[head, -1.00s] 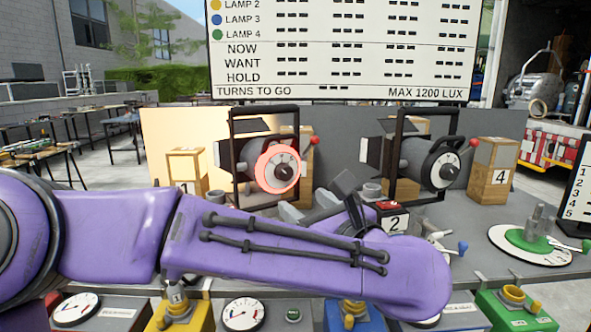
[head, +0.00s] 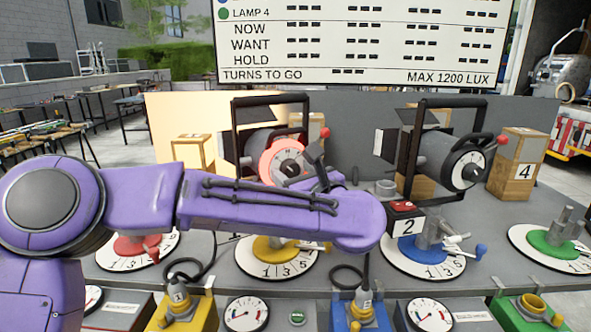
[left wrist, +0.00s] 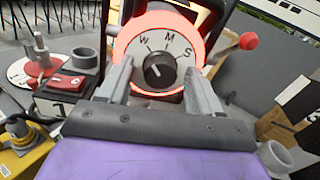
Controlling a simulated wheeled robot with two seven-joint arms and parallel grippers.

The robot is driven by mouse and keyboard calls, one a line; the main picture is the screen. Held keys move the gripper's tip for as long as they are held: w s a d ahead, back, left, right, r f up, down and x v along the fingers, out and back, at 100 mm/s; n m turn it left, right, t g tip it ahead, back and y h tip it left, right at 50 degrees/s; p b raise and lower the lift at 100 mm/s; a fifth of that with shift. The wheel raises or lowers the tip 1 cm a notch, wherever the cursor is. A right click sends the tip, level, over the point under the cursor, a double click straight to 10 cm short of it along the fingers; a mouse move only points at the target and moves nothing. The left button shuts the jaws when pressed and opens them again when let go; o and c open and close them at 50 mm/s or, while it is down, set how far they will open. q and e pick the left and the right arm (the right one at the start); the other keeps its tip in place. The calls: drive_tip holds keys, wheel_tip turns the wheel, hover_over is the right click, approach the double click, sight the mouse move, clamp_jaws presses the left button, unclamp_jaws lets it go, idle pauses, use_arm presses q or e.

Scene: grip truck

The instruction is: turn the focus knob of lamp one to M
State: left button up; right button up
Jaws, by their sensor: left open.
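Lamp one (head: 266,153) stands in a black yoke, its front dial ringed in glowing red. In the left wrist view, its dial (left wrist: 183,42) carries the letters W, M and S. The black focus knob (left wrist: 160,71) sits at the dial's centre, with a pale mark on its left part; which letter it points to is hard to tell. My left gripper (left wrist: 160,80) is open, a finger on either side of the knob; contact is not clear. In the head view, my left gripper (head: 322,168) is just in front of the dial, partly hiding it. My right gripper is not in view.
A second lamp (head: 446,158) stands to the right. A red-buttoned box marked 2 (head: 406,224) and numbered turntables, such as the yellow one (head: 278,262), lie on the grey bench. A board (head: 360,45) hangs behind. My left arm crosses above the bench.

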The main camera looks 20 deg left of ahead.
use_arm(q)
drive_tip(key=c, duration=1.1)
drive_tip(key=shift+o, duration=0.2)
drive_tip(key=shift+m, duration=2)
drive_tip(key=shift+m+g+p, duration=0.3)
drive_tip(key=shift+m+p, duration=0.25)
drive_tip(key=shift+m, duration=1.75)
